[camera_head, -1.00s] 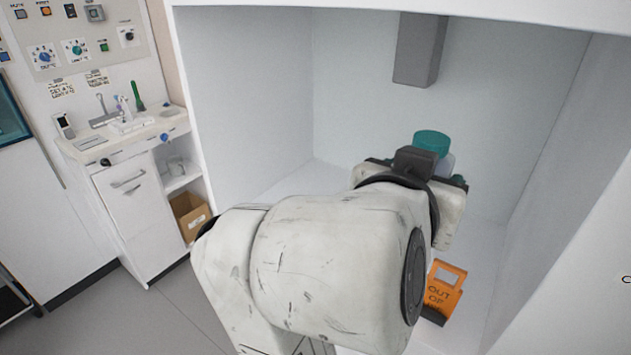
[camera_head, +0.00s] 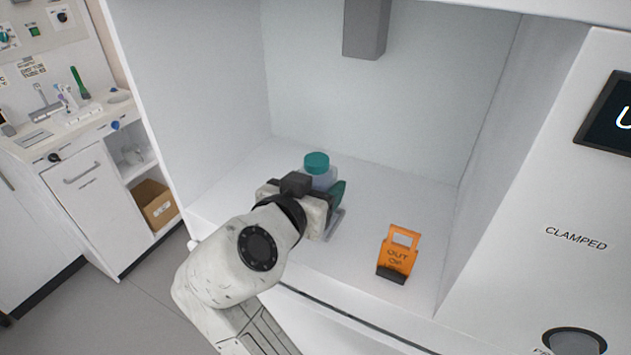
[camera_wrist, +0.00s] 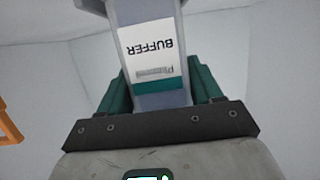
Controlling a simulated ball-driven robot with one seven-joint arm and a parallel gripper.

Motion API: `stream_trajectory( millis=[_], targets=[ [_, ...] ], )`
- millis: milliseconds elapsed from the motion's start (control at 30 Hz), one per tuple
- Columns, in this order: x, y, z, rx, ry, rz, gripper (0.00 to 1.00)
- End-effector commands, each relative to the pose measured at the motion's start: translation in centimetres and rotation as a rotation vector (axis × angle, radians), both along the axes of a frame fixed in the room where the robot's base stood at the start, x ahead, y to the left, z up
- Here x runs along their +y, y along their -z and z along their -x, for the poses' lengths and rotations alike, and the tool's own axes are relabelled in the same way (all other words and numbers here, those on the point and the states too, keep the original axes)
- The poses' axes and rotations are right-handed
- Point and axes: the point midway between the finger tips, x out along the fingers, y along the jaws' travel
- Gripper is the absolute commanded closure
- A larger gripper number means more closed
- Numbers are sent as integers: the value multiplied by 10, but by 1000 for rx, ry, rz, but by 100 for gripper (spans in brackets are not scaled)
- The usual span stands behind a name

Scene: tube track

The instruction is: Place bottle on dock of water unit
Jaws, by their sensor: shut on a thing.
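The bottle (camera_head: 318,163) has a teal cap and a pale clear body, and it stands roughly upright inside the white recess of the water unit (camera_head: 375,110). In the wrist view its label reads BUFFER, and the bottle (camera_wrist: 150,50) sits between the two green fingers of my gripper (camera_wrist: 160,92). My gripper (camera_head: 325,190) is shut on the bottle in the head view. A grey block (camera_head: 365,28) hangs from the recess ceiling, behind and right of the bottle. A grey plate edge (camera_head: 334,224) shows under my gripper. My wrist hides the bottle's base, so its contact with the floor cannot be told.
An orange OUT OF sign (camera_head: 398,252) stands on the recess floor to the right. A white panel (camera_head: 560,200) marked CLAMPED bounds the recess on the right. A counter with a sink (camera_head: 65,120) is at far left. The recess floor around the sign is clear.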

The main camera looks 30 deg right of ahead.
Motion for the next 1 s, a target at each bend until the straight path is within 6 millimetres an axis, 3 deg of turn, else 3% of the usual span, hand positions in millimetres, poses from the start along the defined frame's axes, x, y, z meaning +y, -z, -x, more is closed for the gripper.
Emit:
stream_trajectory(
  millis=[367,400,667,1000],
  targets=[
    [0,5,0,-2,-1,0,75],
    [0,4,0,-1,0,-1,33],
    [0,3,0,-1,0,-1,9],
    [0,-3,0,-2,-1,0,9]
  ],
)
